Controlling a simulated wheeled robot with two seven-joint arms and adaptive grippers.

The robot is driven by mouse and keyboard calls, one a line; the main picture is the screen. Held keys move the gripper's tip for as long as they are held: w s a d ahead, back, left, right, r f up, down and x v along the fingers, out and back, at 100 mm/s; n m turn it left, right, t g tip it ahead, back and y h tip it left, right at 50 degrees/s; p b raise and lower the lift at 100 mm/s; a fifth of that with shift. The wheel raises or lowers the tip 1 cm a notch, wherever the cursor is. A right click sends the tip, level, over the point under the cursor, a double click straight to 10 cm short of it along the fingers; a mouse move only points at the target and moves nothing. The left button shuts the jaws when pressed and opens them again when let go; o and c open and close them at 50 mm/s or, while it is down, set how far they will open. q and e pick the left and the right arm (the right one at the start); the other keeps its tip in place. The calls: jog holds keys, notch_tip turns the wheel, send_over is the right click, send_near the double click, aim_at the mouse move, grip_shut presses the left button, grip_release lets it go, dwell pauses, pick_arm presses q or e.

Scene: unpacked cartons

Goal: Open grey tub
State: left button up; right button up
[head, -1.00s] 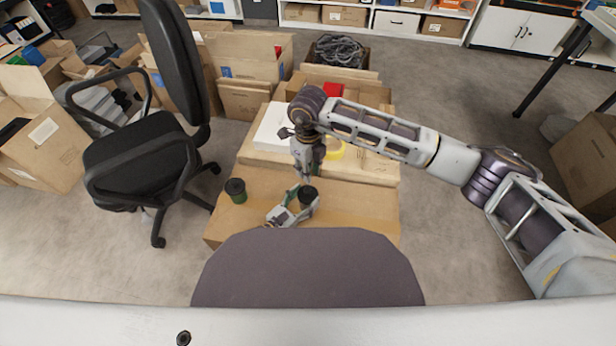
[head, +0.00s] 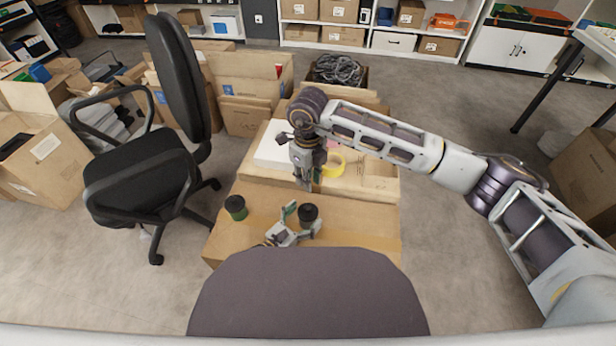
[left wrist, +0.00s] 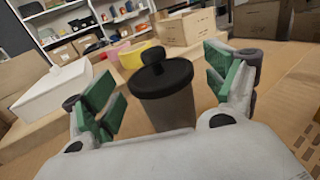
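The grey tub (left wrist: 168,108) stands upright on a cardboard carton, with a black knobbed lid (left wrist: 163,76) on it. In the head view its dark lid (head: 308,213) shows from above. My left gripper (left wrist: 165,98) is open, with green-padded fingers on both sides of the tub and gaps visible between pads and tub. In the head view the left gripper (head: 303,220) lies low beside the tub. My right gripper (head: 308,184) points down just behind the tub, above the carton; its finger opening is unclear. A similar green tub with dark lid (head: 236,207) stands to the left.
A yellow ring-shaped item (head: 335,164) and a white box (head: 274,146) lie behind the tubs. A black office chair (head: 140,170) stands left of the cartons. Open floor (head: 450,240) is at the right.

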pick_arm(q)
jog(key=shift+s, duration=0.1)
dwell(0.3)
jog(key=shift+v, duration=5.95)
